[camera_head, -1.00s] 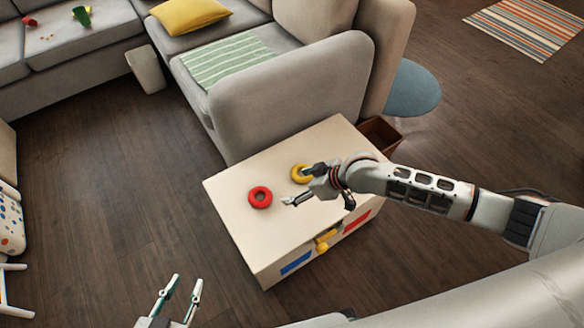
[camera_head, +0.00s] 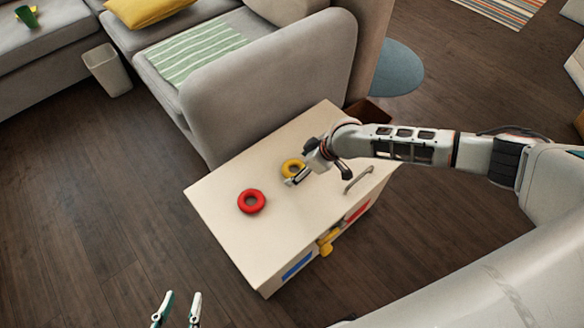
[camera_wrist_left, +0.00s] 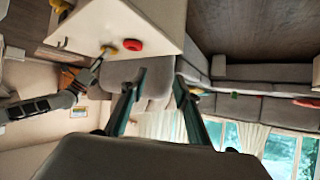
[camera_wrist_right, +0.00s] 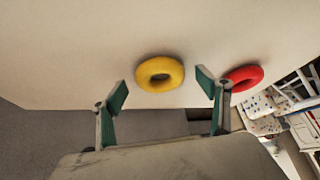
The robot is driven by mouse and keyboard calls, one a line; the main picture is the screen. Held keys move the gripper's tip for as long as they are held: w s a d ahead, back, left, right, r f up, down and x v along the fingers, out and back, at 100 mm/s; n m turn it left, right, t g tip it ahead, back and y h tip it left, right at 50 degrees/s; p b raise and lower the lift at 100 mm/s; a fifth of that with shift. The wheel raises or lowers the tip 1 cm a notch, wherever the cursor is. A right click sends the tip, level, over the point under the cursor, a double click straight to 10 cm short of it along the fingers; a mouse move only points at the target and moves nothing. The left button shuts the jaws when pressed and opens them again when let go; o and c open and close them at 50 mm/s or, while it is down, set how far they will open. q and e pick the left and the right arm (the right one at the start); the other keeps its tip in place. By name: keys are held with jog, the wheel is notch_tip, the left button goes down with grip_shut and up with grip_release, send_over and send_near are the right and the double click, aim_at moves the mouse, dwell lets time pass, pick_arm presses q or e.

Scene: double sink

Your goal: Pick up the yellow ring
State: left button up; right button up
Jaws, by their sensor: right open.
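The yellow ring (camera_head: 291,168) lies flat on the cream top of a small cabinet (camera_head: 240,165). My right gripper (camera_head: 294,178) is at the ring, and its fingers partly cover it in the head view. In the right wrist view the yellow ring (camera_wrist_right: 160,73) shows just beyond and between the open fingertips of my right gripper (camera_wrist_right: 163,88), with nothing held. My left gripper (camera_head: 178,308) is at the bottom edge of the head view, away from the cabinet. Its fingers stand apart and empty in the left wrist view (camera_wrist_left: 158,80).
A red ring (camera_head: 251,201) lies on the cabinet top, left of the yellow one; it is close to one right fingertip in the right wrist view (camera_wrist_right: 244,77). A metal handle (camera_head: 358,180) stands near the top's right side. A grey sofa (camera_head: 270,80) borders the cabinet's back.

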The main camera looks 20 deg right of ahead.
jog(key=shift+w+a+f, duration=0.1)
jog(key=shift+a+f, duration=0.1)
jog(key=shift+f, duration=0.4)
jog(key=shift+w, duration=0.1)
jog(key=shift+w+r, duration=0.1)
jog(key=shift+r, duration=0.15)
jog(key=c, duration=1)
pick_arm(q)
jog(key=shift+w+d+r, duration=0.3)
jog(key=shift+w+r, duration=0.05)
jog(key=shift+r, duration=0.1)
pick_arm(e)
jog(key=shift+c, duration=0.6)
jog(key=shift+c, duration=0.2)
